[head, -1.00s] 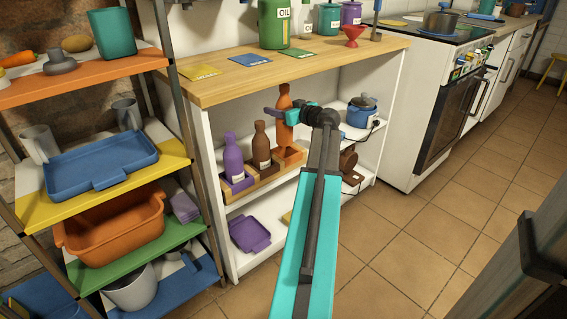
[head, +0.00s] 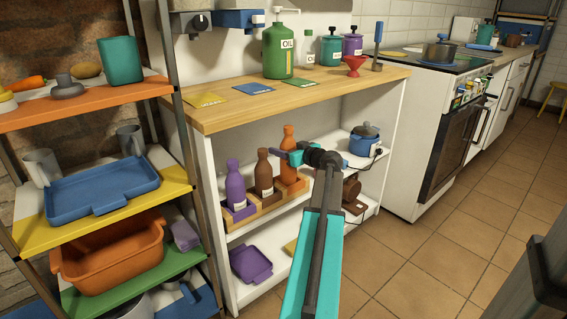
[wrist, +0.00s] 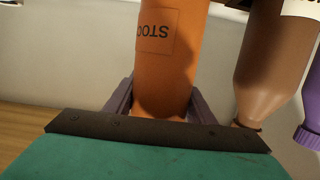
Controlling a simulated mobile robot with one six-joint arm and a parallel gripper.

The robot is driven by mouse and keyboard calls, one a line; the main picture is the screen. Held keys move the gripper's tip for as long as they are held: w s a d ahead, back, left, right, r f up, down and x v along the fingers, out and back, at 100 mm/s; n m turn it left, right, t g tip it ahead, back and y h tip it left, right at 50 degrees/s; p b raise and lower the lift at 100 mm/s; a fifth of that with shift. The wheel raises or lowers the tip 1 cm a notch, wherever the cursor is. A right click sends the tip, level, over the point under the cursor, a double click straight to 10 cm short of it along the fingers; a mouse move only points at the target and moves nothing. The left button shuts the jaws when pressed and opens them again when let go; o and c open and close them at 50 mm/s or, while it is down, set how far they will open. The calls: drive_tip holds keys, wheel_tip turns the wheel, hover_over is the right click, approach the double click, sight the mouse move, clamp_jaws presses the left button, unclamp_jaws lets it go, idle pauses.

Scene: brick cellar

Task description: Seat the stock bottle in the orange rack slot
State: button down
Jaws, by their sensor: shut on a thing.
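The orange stock bottle (head: 288,172) stands upright at the orange slot (head: 298,187), the right-hand slot of the rack on the upper shelf. Its lower end is hidden behind the slot's front wall, and I cannot tell whether it rests on the bottom. My gripper (head: 291,157) is shut on the bottle from the right. In the wrist view the stock bottle (wrist: 172,50) appears upside down between the purple-grey fingers (wrist: 153,105), its label showing. A brown bottle (head: 264,178) and a purple bottle (head: 235,190) stand in the slots to the left.
The wooden worktop (head: 340,84) overhangs the shelf above the bottles. A blue pot (head: 364,143) and a brown item (head: 352,188) are to the right. A purple tray (head: 250,264) lies on the shelf below. A shelving unit stands at left.

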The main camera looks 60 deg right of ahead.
drive_tip(key=shift+f+b, duration=0.85)
drive_tip(key=shift+f, duration=1.65)
drive_tip(key=c, duration=0.8)
unclamp_jaws()
drive_tip(key=p, duration=0.3)
approach(283, 160)
drive_tip(key=d+f, duration=0.1)
drive_tip(key=d, duration=0.1)
drive_tip(key=w+d+f, duration=0.1)
drive_tip(key=shift+d+f, duration=0.3)
drive_tip(key=shift+d, duration=0.05)
drive_tip(key=shift+s, duration=0.1)
